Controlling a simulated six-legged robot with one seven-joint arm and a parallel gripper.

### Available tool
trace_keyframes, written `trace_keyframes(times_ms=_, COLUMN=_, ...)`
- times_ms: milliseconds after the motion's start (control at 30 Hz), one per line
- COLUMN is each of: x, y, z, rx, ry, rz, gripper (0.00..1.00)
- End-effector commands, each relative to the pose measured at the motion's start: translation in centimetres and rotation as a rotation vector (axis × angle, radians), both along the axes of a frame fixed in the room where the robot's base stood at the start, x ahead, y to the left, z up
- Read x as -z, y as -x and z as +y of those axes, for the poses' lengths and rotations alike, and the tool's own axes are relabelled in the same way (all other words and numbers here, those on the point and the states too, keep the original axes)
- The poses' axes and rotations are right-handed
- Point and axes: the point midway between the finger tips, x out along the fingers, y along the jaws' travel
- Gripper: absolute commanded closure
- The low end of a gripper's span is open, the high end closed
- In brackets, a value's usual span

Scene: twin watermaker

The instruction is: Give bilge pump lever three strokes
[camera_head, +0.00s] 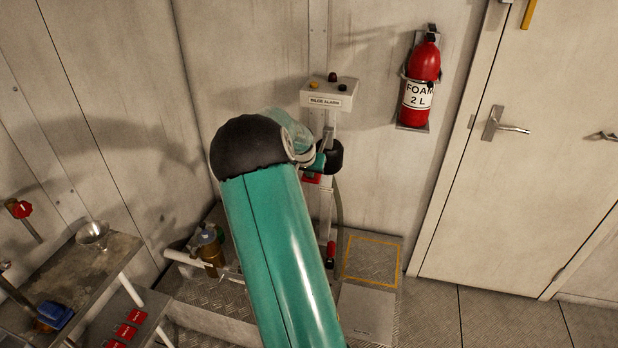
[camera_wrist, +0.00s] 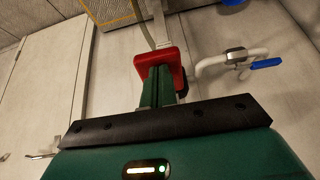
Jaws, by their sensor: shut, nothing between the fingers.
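My gripper (camera_wrist: 161,88) is shut and empty in the wrist view, its green fingers close together. Their tips are in front of a red block (camera_wrist: 172,60) on a pale post; I cannot tell whether they touch it. In the head view a red part (camera_head: 312,179) shows just below my wrist, beside the upright post. A small red grip (camera_head: 331,249) is lower down, near the deck. I cannot tell for sure which red part belongs to the bilge pump lever. My green arm hides much of the pump area and my fingertips in the head view.
The bilge alarm box (camera_head: 328,94) stands on the post above my wrist. A fire extinguisher (camera_head: 421,80) hangs right of it, beside a door (camera_head: 519,150). A metal bench (camera_head: 75,268) is at left. A blue-handled valve (camera_wrist: 265,63) is right of the red block.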

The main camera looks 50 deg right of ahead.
Motion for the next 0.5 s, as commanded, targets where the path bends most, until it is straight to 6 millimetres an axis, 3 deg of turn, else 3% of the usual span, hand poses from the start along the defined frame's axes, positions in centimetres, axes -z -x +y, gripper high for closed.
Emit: trace_keyframes(times_ms=500, x=-7.5, y=2.2, z=4.8, rx=-0.004, ry=0.005, rz=-0.005, gripper=1.00)
